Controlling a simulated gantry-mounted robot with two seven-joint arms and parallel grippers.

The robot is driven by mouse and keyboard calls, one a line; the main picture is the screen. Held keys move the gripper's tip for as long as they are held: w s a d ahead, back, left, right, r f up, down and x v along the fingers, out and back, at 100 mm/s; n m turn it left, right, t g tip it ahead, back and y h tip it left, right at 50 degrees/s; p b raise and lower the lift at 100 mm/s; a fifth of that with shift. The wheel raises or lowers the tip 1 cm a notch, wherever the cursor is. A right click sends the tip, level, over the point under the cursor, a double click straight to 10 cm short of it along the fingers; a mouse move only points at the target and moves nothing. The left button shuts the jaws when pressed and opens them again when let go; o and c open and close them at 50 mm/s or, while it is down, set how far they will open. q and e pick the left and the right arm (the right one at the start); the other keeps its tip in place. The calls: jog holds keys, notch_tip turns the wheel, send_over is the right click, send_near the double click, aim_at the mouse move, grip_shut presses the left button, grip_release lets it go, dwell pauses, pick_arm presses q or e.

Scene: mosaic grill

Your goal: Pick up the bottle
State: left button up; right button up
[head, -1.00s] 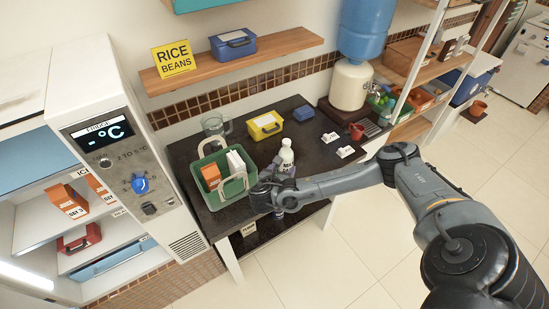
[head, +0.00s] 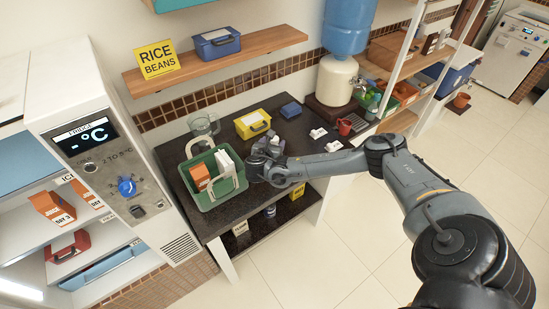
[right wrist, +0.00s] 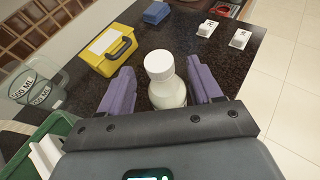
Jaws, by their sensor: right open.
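The white bottle (right wrist: 168,88) with a white cap stands upright on the dark counter (head: 285,150) in the right wrist view. It is between the two purple fingers of my right gripper (right wrist: 161,92). The fingers are open, with a gap visible on each side of the bottle. In the head view my right gripper (head: 268,152) is over the counter, just right of the green basket, and hides the bottle. My left gripper is in neither current view.
The green basket (head: 222,196) holds cartons close on the left. A clear jug (right wrist: 38,88), a yellow case (right wrist: 108,48) and a blue box (right wrist: 157,12) stand behind.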

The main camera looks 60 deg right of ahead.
jog(key=shift+x, duration=1.6)
grip_shut()
